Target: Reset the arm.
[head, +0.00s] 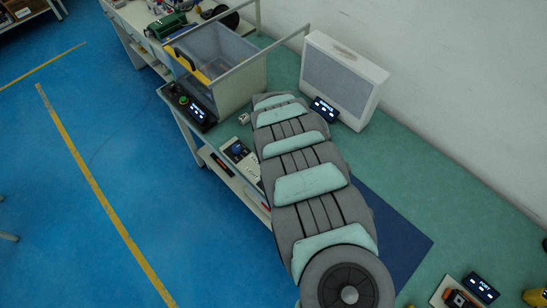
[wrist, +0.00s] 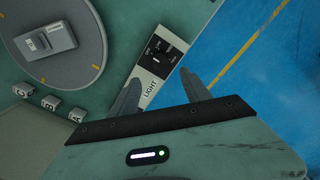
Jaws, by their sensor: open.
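My gripper (wrist: 160,76) shows in the wrist view with its two fingers apart and nothing between them. A panel marked LIGHT (wrist: 150,85) with a dark switch block (wrist: 164,52) lies beyond and between the fingertips; I cannot tell how far below them it is. In the head view my arm reaches from the bottom right up over the bench, and the gripper is hidden behind it.
In the wrist view, a grey device (wrist: 45,41) sits on a round plate (wrist: 88,70) near small lettered blocks (wrist: 50,102). Blue floor (head: 70,190) is open at left.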

